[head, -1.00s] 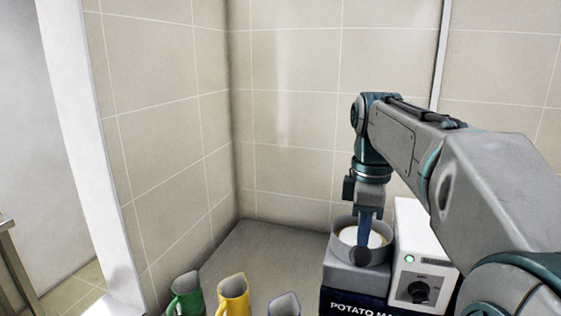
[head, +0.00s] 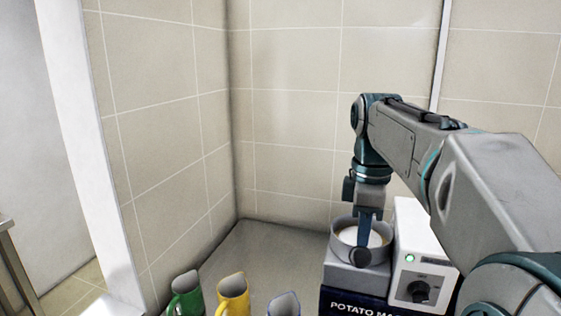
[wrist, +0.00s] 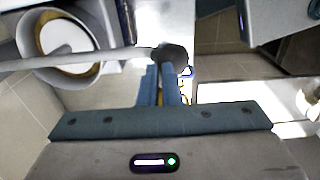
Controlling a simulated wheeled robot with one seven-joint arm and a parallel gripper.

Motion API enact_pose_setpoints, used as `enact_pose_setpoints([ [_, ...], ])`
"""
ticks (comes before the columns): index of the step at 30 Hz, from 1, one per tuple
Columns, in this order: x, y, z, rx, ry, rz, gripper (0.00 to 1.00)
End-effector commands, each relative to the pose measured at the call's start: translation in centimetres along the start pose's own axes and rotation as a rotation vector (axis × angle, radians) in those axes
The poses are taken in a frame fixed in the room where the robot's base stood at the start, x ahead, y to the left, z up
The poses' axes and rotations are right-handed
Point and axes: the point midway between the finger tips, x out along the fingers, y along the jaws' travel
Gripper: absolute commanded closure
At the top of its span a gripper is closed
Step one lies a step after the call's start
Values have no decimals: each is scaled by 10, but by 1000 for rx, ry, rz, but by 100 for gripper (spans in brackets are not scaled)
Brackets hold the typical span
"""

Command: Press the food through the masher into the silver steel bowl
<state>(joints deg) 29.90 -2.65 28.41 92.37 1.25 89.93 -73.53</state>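The potato masher (head: 362,275) stands at the lower right in the head view, a grey round hopper on a dark labelled base. Pale food (head: 352,235) shows inside the hopper, also in the wrist view (wrist: 62,38). My gripper (head: 366,238) points down at the hopper's front. A grey lever (wrist: 100,58) with a dark round knob (wrist: 170,56) crosses the wrist view. My fingers (wrist: 160,85) are close together at the knob; I cannot tell whether they clasp it or only touch it. The silver steel bowl is not clearly visible.
A white machine (head: 416,262) with a black dial and green light stands right of the masher. Green (head: 185,297), yellow (head: 233,293) and bluish (head: 284,304) jugs stand to the left. The counter (head: 280,250) behind them is clear up to the tiled wall.

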Motion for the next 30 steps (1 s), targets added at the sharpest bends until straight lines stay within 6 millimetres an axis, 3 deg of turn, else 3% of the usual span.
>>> enact_pose_setpoints([
  [12,11,1,1,2,0,-1,100],
  [30,11,1,1,2,0,-1,100],
])
